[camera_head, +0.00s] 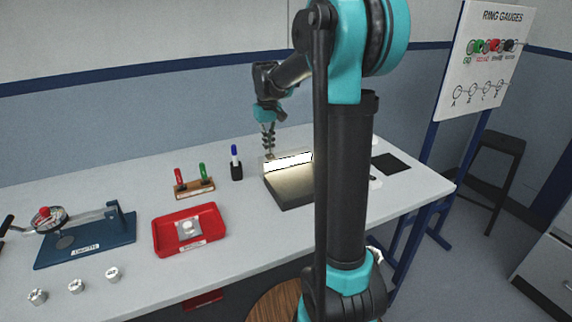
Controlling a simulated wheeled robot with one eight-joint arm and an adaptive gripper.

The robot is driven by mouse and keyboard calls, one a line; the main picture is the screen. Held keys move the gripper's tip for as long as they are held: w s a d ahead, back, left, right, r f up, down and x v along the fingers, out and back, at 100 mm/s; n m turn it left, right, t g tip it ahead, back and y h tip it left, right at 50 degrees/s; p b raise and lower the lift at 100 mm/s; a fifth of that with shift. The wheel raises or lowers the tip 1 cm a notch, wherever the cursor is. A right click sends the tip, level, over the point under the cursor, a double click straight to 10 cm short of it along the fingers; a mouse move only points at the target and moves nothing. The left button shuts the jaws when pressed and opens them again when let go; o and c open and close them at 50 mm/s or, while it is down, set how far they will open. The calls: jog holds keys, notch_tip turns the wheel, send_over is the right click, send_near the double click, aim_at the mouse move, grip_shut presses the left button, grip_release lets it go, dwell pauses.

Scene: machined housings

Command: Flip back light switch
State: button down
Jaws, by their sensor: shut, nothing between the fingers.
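A lit light box (290,190) with a glowing white bar along its top stands on the table, right of the picture's middle. Its right part is hidden behind my arm. The light switch itself cannot be made out. My gripper (269,154) points down at the left end of the glowing bar, with its fingers shut and nothing between them. I cannot tell whether the fingertips touch the box.
A blue marker in a black holder (236,171), a wooden stand (195,188) with red and green handles, a red tray (170,243) and a blue fixture (112,231) stand left. Several small metal parts (75,286) lie in front. A black pad (391,163) lies right.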

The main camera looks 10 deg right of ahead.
jog(key=shift+f, duration=0.15)
jog(key=shift+r, duration=3.5)
